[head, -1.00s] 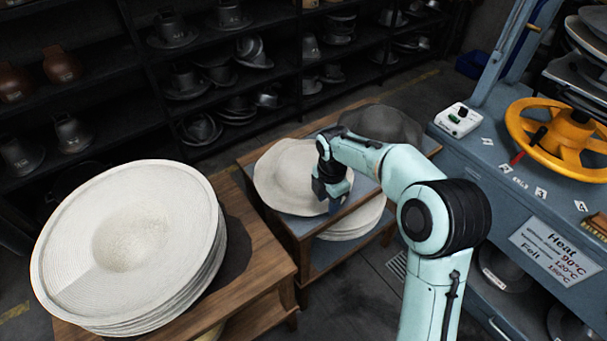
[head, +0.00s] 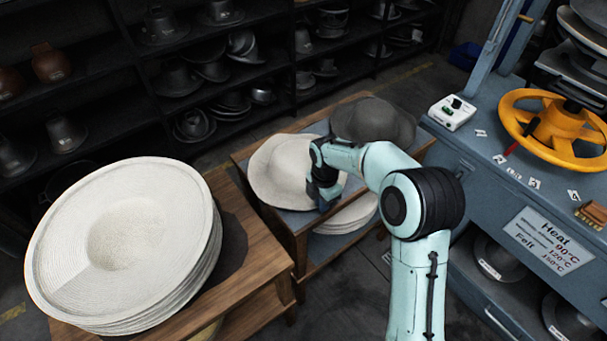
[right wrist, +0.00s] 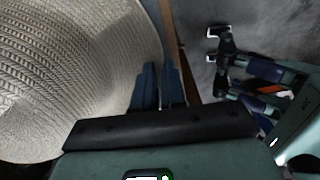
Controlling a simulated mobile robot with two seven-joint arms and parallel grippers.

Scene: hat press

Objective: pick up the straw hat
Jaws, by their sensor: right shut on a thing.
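A pale woven straw hat (head: 278,165) is at the top of the small wooden cart in the middle of the head view. My right gripper (head: 324,198) is at the near right edge of its brim. In the right wrist view the weave of the hat (right wrist: 70,65) fills the left side, and my right gripper's two blue fingers (right wrist: 159,88) are close together at the brim edge. They are shut on the brim. I cannot tell whether the whole hat is clear of the cart top. My left gripper is not in view.
A stack of wide pale hats (head: 130,235) stands on a wooden table (head: 255,265) at left. A dark grey hat (head: 375,120) sits at the cart's far end. More pale hats (head: 348,216) lie on its lower shelf. A blue press bench (head: 462,150) with a yellow wheel (head: 560,125) stands right.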

